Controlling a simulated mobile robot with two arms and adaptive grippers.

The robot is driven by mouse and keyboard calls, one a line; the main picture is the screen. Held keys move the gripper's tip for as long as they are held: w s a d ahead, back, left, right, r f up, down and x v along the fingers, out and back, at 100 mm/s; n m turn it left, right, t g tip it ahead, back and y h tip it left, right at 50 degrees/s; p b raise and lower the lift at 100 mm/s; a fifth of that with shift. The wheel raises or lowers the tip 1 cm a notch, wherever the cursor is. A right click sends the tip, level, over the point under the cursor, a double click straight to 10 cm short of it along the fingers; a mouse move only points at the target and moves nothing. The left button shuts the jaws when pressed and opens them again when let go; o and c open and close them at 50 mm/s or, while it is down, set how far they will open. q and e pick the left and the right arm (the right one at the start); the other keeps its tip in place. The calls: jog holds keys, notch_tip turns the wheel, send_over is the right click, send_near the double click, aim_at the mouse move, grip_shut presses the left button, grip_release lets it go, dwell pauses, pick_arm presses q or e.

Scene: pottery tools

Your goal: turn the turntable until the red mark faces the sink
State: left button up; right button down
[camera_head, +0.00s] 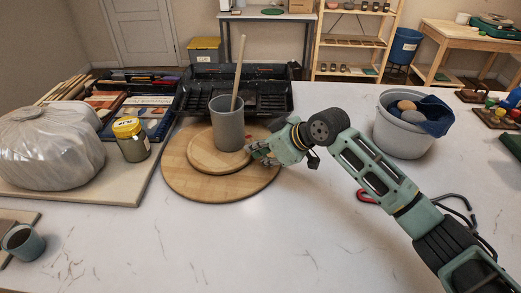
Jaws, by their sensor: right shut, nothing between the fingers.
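The turntable (180,180) is a round wooden board with a smaller wooden disc (198,158) on top, lying on the white table. A grey cup (228,128) with a wooden stick (239,75) in it stands on the smaller disc. My right gripper (258,153) is shut and empty, low over the right side of the turntable, right of the cup. I cannot tell whether its fingertips touch the wood. It hides part of the turntable's right side. My left gripper is not in view.
A black ribbed tray (268,101) lies behind the turntable. A yellow-lidded jar (131,141) and a bagged grey lump (45,155) are on the left board. A grey bucket (399,141) stands right, beyond my right arm. The front of the table is mostly clear.

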aim_at(242, 168)
jog(key=shift+s+f, duration=0.55)
jog(key=shift+s, duration=0.1)
jog(key=shift+s+a+r+p, duration=0.2)
jog(key=shift+s+a+p, duration=0.2)
jog(key=shift+s+p, duration=0.45)
jog(key=shift+s+a+r+p, duration=0.15)
jog(key=shift+s+a+p, duration=0.5)
jog(key=shift+p, duration=0.2)
jog(key=shift+w, duration=0.1)
jog(key=shift+a, duration=0.1)
jog(key=shift+d+r+p, duration=0.25)
jog(key=shift+d+p, duration=0.05)
jog(key=shift+p, duration=0.15)
jog(key=shift+s+d+r+p, duration=0.3)
jog(key=shift+s+d+p, duration=0.25)
jog(key=shift+s+p, duration=0.1)
jog(key=shift+s+d, duration=0.1)
